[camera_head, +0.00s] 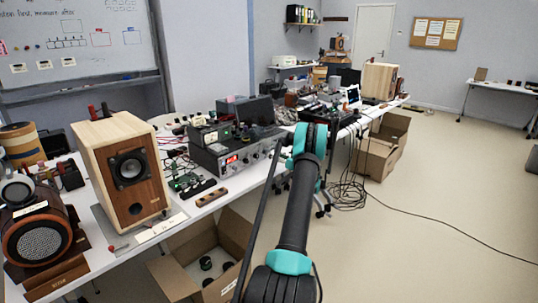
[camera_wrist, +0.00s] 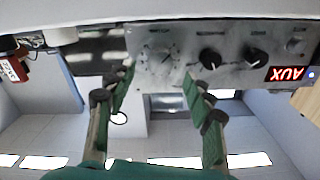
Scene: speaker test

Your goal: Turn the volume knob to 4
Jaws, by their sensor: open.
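The grey amplifier (camera_head: 236,152) stands on the long table; its front panel spans the top of the wrist view (camera_wrist: 225,50). A pale round knob (camera_wrist: 158,56) with scale marks around it sits on that panel. Its pointer is too small to read, and I cannot read a label naming it as the volume knob. My gripper (camera_wrist: 158,79) is open, with one green-padded finger on either side below this knob. I see no contact with the knob. In the head view the fingers are hidden behind my arm's end.
Two black knobs (camera_wrist: 210,58) and a red lit display (camera_wrist: 287,73) are beside the pale knob. A wooden speaker (camera_head: 124,170) stands left of the amplifier. Open cardboard boxes (camera_head: 236,232) and loose cables (camera_head: 349,192) lie below the table.

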